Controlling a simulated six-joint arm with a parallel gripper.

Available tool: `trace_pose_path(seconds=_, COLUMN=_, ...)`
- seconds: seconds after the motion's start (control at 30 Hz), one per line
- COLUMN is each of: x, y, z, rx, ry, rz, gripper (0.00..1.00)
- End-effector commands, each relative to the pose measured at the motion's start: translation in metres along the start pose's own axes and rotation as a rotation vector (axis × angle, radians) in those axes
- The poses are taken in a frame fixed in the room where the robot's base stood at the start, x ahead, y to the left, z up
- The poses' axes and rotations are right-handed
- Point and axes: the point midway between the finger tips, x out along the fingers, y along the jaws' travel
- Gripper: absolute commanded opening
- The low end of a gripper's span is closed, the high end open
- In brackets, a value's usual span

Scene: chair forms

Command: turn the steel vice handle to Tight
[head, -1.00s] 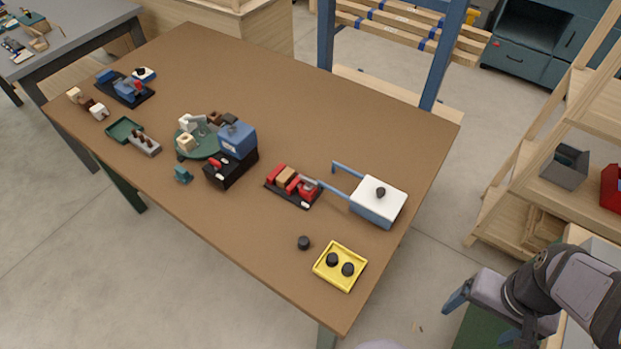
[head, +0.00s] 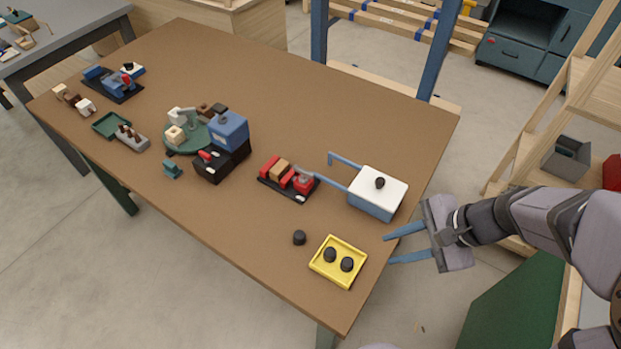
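A red vice (head: 270,167) on a black base sits near the middle of the brown table, with a tan block between its jaws. Its grey steel handle (head: 304,172) is at the right end; its exact angle is too small to read. A white mark shows on the front of the base, but no lettering is legible. My gripper (head: 388,250) is open and empty at the table's right edge, its two blue fingers pointing left. It is right of the yellow tray and well apart from the vice.
A white-topped blue box (head: 376,205) with blue bars reaching left stands between the vice and my gripper. A yellow tray (head: 322,266) with black knobs and a loose black knob (head: 299,237) lie in front. A blue vice (head: 118,84) stands far left. The back of the table is clear.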

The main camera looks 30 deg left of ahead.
Motion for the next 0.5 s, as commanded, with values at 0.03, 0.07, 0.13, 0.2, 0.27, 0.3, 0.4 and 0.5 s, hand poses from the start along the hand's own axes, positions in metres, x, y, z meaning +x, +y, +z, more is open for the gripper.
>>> trace_pose_path(seconds=0.03, x=0.022, y=-0.019, z=0.004, rx=0.082, ry=-0.055, rz=-0.043, gripper=0.28)
trace_pose_path(seconds=0.07, x=0.029, y=-0.032, z=0.009, rx=0.135, ry=-0.09, rz=-0.071, gripper=0.28)
trace_pose_path(seconds=0.13, x=0.045, y=-0.063, z=0.02, rx=0.258, ry=-0.172, rz=-0.133, gripper=0.28)
trace_pose_path(seconds=0.2, x=0.058, y=-0.092, z=0.03, rx=0.372, ry=-0.253, rz=-0.185, gripper=0.28)
trace_pose_path(seconds=0.27, x=0.066, y=-0.114, z=0.037, rx=0.459, ry=-0.32, rz=-0.223, gripper=0.28)
trace_pose_path(seconds=0.3, x=0.071, y=-0.127, z=0.041, rx=0.512, ry=-0.36, rz=-0.245, gripper=0.28)
trace_pose_path(seconds=0.4, x=0.079, y=-0.154, z=0.049, rx=0.619, ry=-0.447, rz=-0.287, gripper=0.28)
trace_pose_path(seconds=0.5, x=0.083, y=-0.172, z=0.053, rx=0.691, ry=-0.507, rz=-0.313, gripper=0.28)
